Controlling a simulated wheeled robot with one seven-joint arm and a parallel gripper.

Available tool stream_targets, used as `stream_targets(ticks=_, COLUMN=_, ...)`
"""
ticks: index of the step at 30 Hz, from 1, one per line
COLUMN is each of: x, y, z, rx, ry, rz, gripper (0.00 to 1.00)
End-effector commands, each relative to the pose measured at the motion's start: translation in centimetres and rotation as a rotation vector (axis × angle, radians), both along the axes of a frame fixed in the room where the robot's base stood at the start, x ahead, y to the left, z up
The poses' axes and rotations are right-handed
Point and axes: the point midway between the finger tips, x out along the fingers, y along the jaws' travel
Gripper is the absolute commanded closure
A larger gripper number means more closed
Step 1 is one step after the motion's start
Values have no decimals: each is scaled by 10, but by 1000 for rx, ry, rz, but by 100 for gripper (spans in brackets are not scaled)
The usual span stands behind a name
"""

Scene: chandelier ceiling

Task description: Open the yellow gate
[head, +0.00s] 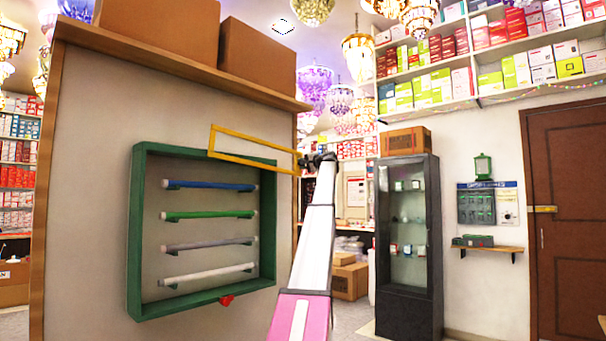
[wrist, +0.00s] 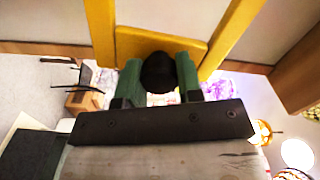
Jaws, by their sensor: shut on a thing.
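The yellow gate (head: 255,139) is a thin rectangular frame at the top of a green wall box (head: 134,235). In the head view it is swung out from the box, and its right end reaches my gripper (head: 312,161). In the wrist view the yellow bars of the gate (wrist: 231,38) surround a round black knob (wrist: 158,73) on its end bar. The green fingers of my gripper (wrist: 159,84) are shut on that knob, one on each side. The hinge side of the gate is not clear.
The box holds blue, green, grey and white tubes (head: 208,215), with a red piece (head: 227,300) below. Cardboard boxes (head: 262,62) sit on the wooden ledge above. A dark glass cabinet (head: 408,245) and a brown door (head: 567,270) stand to the right.

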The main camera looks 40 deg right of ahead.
Motion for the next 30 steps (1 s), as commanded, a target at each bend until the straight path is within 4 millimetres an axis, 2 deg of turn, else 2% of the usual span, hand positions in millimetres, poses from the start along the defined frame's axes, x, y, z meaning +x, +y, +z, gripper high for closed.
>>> stream_targets(ticks=12, x=0, y=1, z=4, rx=-8, ry=-2, rz=0, gripper=100)
stream_targets(ticks=13, x=0, y=1, z=4, rx=-8, ry=-2, rz=0, gripper=64)
stream_targets(ticks=15, x=0, y=1, z=4, rx=-8, ry=-2, rz=0, gripper=41)
stream_targets(ticks=25, x=-1, y=1, z=3, rx=-7, ry=-1, rz=0, gripper=41)
stream_targets(ticks=30, x=-11, y=0, z=3, rx=-7, ry=-1, rz=-1, gripper=41)
